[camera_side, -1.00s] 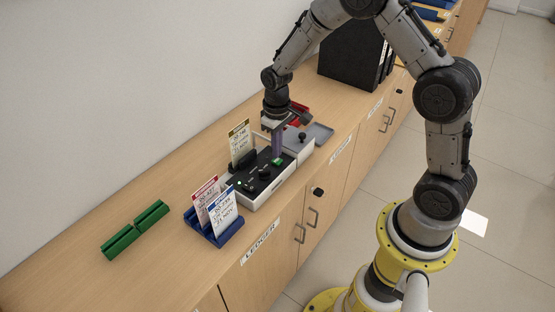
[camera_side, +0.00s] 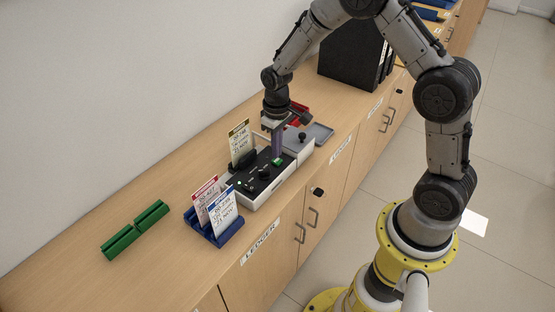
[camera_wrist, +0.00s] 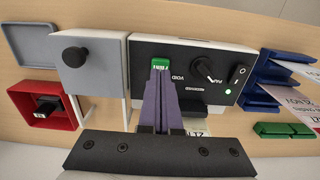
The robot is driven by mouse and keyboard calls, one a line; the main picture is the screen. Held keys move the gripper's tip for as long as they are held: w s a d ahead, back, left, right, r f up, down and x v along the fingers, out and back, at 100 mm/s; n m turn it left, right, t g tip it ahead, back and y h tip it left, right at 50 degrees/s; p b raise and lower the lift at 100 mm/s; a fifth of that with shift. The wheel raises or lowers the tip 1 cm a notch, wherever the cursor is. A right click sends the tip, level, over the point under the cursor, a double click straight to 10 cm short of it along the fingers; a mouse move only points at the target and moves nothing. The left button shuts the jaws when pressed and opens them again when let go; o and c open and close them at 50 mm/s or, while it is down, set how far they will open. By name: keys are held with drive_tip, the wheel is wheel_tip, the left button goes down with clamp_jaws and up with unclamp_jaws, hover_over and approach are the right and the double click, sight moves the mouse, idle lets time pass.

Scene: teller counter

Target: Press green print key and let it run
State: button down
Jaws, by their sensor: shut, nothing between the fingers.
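The printing machine (camera_side: 233,192) has a white body and a black top panel. Its green print key (camera_wrist: 160,64) shows at the fingertips in the wrist view, and it is a small green patch in the side view (camera_side: 277,161). My gripper (camera_wrist: 161,78) has its two purple fingers shut together and empty. In the side view my gripper (camera_side: 277,157) points down over the panel beside the key. The fingertips overlap the near edge of the key; I cannot tell whether they touch or press it. A small green light (camera_wrist: 228,92) is lit near the rocker switch (camera_wrist: 239,73).
A grey unit with a black knob (camera_wrist: 75,56) adjoins the machine, with a grey tray (camera_wrist: 28,54) and a red box (camera_wrist: 22,105) beyond. A card (camera_side: 240,139) stands behind the panel. A blue rack (camera_side: 218,238) and green holders (camera_side: 120,243) sit left.

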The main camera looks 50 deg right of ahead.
drive_tip(key=shift+f, duration=1)
drive_tip(key=shift+r, duration=0.1)
wheel_tip(320, 180, up, 9)
idle(1.2)
drive_tip(key=s+a+r+t, duration=0.2)
drive_tip(key=s+r, duration=0.2)
drive_tip(key=r, duration=0.5)
drive_tip(key=s+a+r+t, duration=0.15)
drive_tip(key=s+r, duration=0.25)
drive_tip(key=r, duration=0.5)
drive_tip(key=s+a+f+t, duration=0.1)
drive_tip(key=s+f+t, duration=0.1)
drive_tip(key=s, duration=1.4)
drive_tip(key=shift+s, duration=0.15)
